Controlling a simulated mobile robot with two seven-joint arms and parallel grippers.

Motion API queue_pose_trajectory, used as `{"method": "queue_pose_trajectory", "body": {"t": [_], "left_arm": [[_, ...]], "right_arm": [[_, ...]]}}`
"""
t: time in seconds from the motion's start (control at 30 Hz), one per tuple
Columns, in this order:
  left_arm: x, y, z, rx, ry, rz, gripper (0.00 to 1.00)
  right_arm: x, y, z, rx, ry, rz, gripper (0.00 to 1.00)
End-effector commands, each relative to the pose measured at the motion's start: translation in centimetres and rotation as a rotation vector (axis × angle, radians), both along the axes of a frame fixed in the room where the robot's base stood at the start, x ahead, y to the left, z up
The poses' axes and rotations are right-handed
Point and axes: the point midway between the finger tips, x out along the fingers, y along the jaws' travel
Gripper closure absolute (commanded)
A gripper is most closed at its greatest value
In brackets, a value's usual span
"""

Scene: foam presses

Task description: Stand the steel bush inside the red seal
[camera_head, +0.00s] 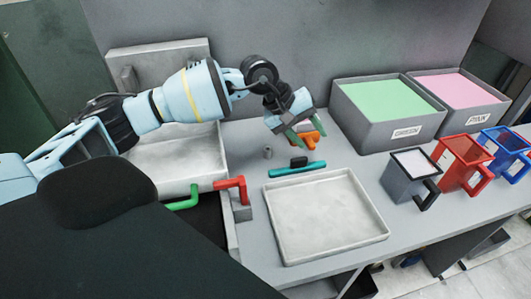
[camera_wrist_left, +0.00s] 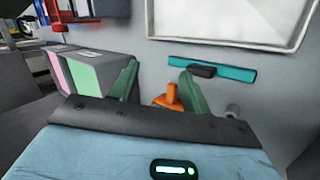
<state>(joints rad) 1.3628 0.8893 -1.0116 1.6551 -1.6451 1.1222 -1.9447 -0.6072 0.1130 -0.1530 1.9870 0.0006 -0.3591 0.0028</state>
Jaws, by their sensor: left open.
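My left gripper (camera_head: 301,137) is above the grey bench near its back edge, with its green fingers apart. In the left wrist view the fingers (camera_wrist_left: 159,72) are apart, and an orange knobbed object (camera_wrist_left: 171,98) shows between and beyond them. That orange object (camera_head: 314,136) is partly hidden by the gripper in the head view. A small grey cylinder, seemingly the steel bush (camera_head: 267,152), stands on the bench left of the gripper; it also shows in the wrist view (camera_wrist_left: 232,110). I cannot make out a red seal. My right gripper is not in view.
Green-foam (camera_head: 368,135) and pink-foam (camera_head: 452,122) bins stand right, with grey (camera_head: 400,186), red (camera_head: 461,172) and blue (camera_head: 503,157) handled containers. A red pipe handle (camera_head: 243,187) stands left.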

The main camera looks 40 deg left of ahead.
Motion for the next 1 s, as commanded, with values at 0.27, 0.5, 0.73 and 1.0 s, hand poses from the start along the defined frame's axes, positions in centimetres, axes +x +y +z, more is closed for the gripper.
{"method": "queue_pose_trajectory", "body": {"t": [0.27, 0.5, 0.73, 1.0], "left_arm": [[-1.8, 8.6, -3.8, 0.591, 0.014, -0.179, 0.53], [-2.1, 10.6, -3.9, 0.708, 0.033, -0.205, 0.53], [-1.9, 10.6, -5.0, 0.704, 0.036, -0.203, 0.53], [-1.4, 10.7, -6.5, 0.704, 0.033, -0.204, 0.53]], "right_arm": [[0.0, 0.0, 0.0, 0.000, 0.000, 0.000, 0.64], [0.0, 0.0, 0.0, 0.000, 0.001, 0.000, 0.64], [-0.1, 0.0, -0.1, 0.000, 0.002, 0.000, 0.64], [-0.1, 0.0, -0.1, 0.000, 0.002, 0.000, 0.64]]}}
